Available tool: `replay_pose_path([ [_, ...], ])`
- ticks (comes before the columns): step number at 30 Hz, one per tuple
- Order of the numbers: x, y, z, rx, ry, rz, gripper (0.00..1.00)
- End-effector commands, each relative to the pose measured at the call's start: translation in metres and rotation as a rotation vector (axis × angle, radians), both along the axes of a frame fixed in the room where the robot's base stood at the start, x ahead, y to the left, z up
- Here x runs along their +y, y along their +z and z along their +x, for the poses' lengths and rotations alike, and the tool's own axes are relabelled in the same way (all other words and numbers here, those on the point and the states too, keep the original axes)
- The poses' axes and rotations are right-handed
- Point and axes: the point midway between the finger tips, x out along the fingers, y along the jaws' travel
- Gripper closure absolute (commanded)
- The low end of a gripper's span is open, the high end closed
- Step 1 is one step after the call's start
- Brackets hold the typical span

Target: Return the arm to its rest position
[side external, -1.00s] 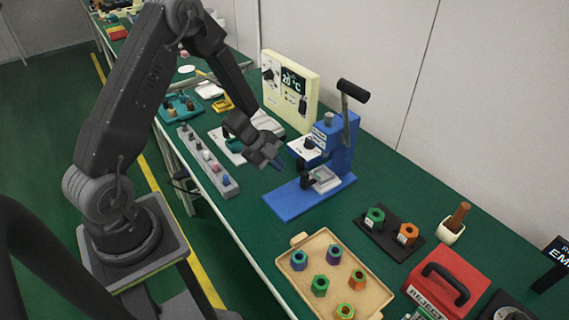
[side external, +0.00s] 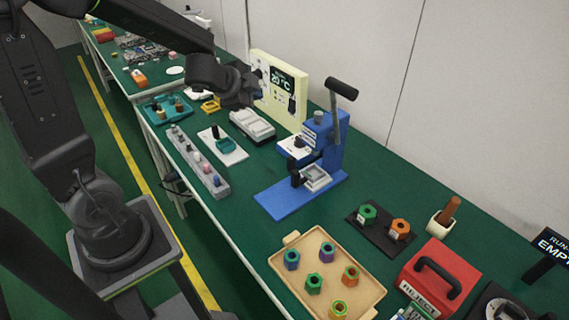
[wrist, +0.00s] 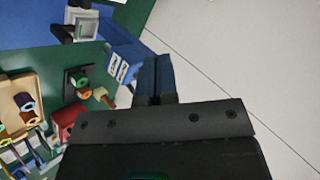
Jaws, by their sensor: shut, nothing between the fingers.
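My gripper (side external: 258,84) is raised above the green bench in the side view, in front of the cream display panel (side external: 281,91). It touches nothing that I can see. In the wrist view its fingers (wrist: 155,78) are together and empty. Below and to the right of it in the side view stands the blue lever press (side external: 328,142) with its black handle. The press also shows at the top left of the wrist view (wrist: 125,45).
A tan tray (side external: 330,281) holds several coloured hex pieces. A black plate (side external: 381,231) bears a green and an orange piece. A red REJECT box (side external: 436,279) stands at the right. A grey rack (side external: 200,162) lies along the bench's near edge. A wall runs behind the bench.

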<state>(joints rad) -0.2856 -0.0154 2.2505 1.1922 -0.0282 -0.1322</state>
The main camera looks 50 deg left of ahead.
Motion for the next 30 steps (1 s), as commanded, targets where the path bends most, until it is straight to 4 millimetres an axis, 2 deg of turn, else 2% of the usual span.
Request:
replay_pose_path([
  [1, -0.008, 0.019, -0.011, -0.027, 0.085, -0.025, 1.00],
  [6, -0.037, 0.052, -0.063, -0.018, 0.364, -0.201, 1.00],
  [12, -0.092, 0.063, -0.134, 0.119, 0.535, -0.488, 1.00],
  [16, -0.122, 0.066, -0.168, 0.221, 0.558, -0.628, 1.00],
  [21, -0.139, 0.067, -0.188, 0.290, 0.556, -0.706, 1.00],
  [30, -0.141, 0.067, -0.188, 0.296, 0.558, -0.712, 1.00],
])
